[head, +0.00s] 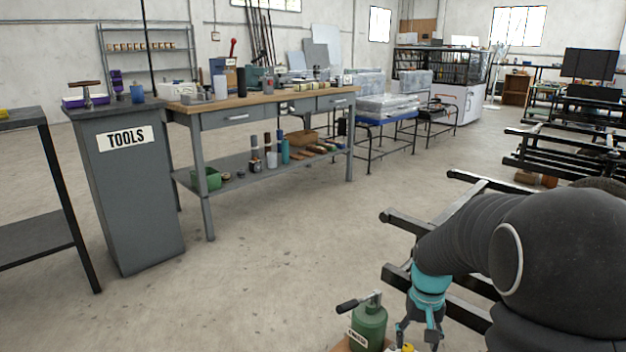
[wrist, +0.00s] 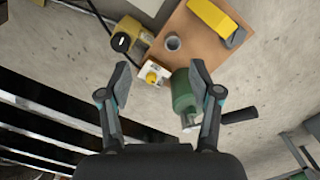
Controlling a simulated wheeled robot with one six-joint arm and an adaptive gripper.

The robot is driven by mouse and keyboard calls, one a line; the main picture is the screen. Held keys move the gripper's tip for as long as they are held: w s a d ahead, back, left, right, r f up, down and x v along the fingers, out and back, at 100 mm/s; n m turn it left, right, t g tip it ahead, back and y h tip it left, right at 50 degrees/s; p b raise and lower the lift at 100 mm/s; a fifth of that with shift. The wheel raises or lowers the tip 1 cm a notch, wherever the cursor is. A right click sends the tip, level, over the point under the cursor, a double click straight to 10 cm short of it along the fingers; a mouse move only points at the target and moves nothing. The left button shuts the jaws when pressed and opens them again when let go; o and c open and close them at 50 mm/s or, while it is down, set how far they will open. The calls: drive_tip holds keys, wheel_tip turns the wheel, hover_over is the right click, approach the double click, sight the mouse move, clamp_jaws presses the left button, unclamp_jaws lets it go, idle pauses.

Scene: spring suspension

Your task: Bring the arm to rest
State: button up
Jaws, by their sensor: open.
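My gripper (head: 419,328) hangs at the lower right of the head view, at the end of my dark arm with a teal band. Beyond the fingertips is a small white block with a yellow knob (wrist: 152,75). A green cylinder with a black-handled lever (wrist: 183,95) is close to the right finger; I cannot tell whether they touch. The green cylinder also shows in the head view (head: 368,326), left of my gripper.
A brown board (wrist: 190,55) bears a grey cup (wrist: 172,43) and a yellow object (wrist: 215,20). Black rails (head: 400,222) stand close behind and beside my arm. A grey TOOLS cabinet (head: 130,200) and a workbench (head: 262,101) are at left. Open floor (head: 270,270) lies between.

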drive_tip(key=s+a+r+n+t+p, duration=0.1)
drive_tip(key=s+a+r+t+p, duration=0.1)
drive_tip(key=s+r, duration=0.8)
drive_tip(key=s+a+r+t+p, duration=0.3)
drive_tip(key=s+a+r+t, duration=0.1)
drive_tip(key=s+r, duration=0.6)
drive_tip(key=shift+a+r+n+p, duration=0.3)
drive_tip(key=shift+a+r+n, duration=0.1)
drive_tip(key=shift+a+r, duration=0.2)
